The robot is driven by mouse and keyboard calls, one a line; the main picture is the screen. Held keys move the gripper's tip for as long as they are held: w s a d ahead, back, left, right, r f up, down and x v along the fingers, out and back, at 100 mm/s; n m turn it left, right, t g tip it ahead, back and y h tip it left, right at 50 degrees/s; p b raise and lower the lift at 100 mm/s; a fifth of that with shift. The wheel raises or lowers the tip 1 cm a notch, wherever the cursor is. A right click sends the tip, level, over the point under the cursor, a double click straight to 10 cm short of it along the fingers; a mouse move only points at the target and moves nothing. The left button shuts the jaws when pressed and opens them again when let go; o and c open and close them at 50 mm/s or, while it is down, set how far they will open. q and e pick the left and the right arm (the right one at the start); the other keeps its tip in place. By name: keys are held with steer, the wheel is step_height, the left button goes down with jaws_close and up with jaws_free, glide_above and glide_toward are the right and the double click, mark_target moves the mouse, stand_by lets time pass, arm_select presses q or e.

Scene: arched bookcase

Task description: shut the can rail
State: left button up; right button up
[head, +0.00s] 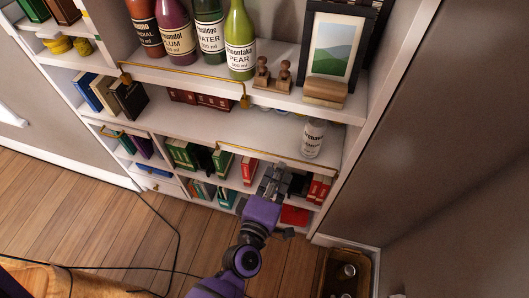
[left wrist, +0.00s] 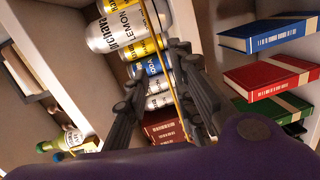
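The can rail is a thin gold bar (head: 248,152) along the front of a lower right shelf of the bookcase. In the left wrist view the rail (left wrist: 171,72) runs past several cans, among them a silver and yellow lemon can (left wrist: 118,32) and a blue soda can (left wrist: 150,66). In the head view a white can (head: 312,138) stands near the shelf's right end. My left gripper (head: 284,168) is at the rail's right part. In the wrist view its fingers (left wrist: 163,75) are apart, with the rail showing between them; contact is unclear. My right gripper is out of view.
Another gold rail (head: 185,75) fronts the upper shelf with several bottles (head: 240,42). Wooden stamps (head: 272,76) and a picture frame (head: 331,48) stand beside them. Books fill the lower compartments, including a red book (left wrist: 272,76). A cable (head: 172,225) crosses the wooden floor.

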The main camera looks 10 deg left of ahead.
arm_select(q)
steer(key=w, duration=0.2)
steer(key=w+n+y, duration=0.1)
steer(key=w, duration=0.1)
steer(key=w+f+n, duration=0.1)
steer(key=w, duration=0.1)
steer(key=shift+w+d+t, duration=0.25)
steer(key=shift+w+t, duration=0.05)
steer(key=shift+t, duration=0.1)
jaws_close()
